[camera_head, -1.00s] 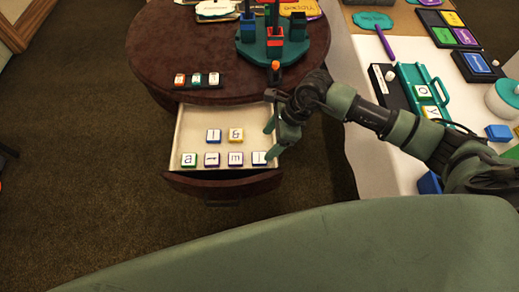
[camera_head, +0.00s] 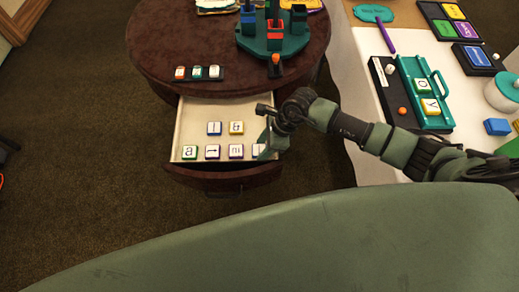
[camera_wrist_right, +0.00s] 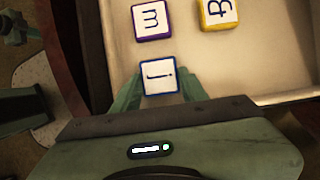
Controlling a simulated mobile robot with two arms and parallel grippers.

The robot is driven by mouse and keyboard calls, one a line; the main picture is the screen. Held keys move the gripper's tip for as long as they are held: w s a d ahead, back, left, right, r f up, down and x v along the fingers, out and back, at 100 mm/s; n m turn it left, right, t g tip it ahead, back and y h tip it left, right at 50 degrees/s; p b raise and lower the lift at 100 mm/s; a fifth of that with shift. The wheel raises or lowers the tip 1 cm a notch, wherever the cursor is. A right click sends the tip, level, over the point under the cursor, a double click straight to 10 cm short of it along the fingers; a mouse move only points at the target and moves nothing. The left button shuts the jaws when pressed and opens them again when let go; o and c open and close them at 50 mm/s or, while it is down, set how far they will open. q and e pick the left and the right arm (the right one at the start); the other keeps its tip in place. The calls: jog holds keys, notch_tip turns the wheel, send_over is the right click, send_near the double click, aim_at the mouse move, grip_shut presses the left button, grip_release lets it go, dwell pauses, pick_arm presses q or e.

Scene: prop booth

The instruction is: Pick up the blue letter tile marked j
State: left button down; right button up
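The blue tile marked j (camera_wrist_right: 158,77) lies face up on the floor of the open drawer (camera_head: 190,120). In the head view it is the rightmost tile of the front row (camera_head: 257,150), partly hidden by my right gripper. My right gripper (camera_head: 264,146) reaches down into the drawer's right side. In the right wrist view its green fingers (camera_wrist_right: 159,88) are open, one on each side of the j tile and very close to it. Contact cannot be told. My left gripper is not in view.
A purple-edged m tile (camera_head: 236,151) lies left of the j tile, and a yellow tile (camera_head: 236,128) lies behind. More tiles lie to the left. The drawer's right wall is near my gripper. A round table (camera_head: 160,40) stands above the drawer, and a white table (camera_head: 365,150) on the right.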

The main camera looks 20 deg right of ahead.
jog(key=c, duration=0.6)
jog(key=shift+r, duration=0.15)
